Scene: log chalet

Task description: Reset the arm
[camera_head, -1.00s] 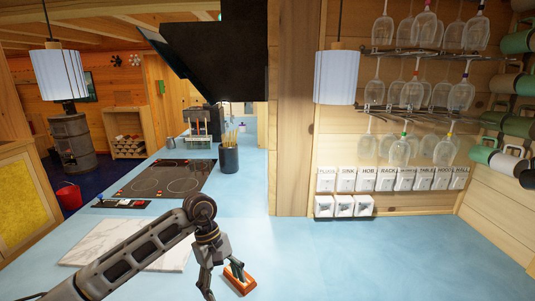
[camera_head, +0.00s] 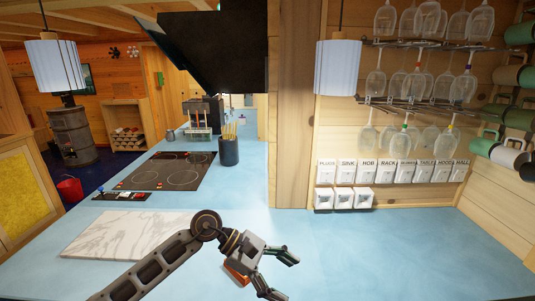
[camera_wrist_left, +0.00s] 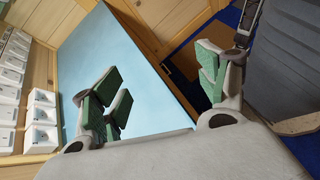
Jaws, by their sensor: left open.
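My left arm comes in from the lower left in the head view. Its gripper (camera_head: 286,277) is open and empty, with the fingers spread apart and pointing right over the blue counter (camera_head: 400,250). In the left wrist view the two green-padded fingers (camera_wrist_left: 163,88) stand wide apart with nothing between them. My right gripper is in neither view.
A white marble board (camera_head: 120,232) lies left of the arm. Behind it are a black hob (camera_head: 170,171) and a dark utensil pot (camera_head: 229,152). Labelled switches (camera_head: 390,172) line the back wall under hanging glasses (camera_head: 410,90). The counter at right is clear.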

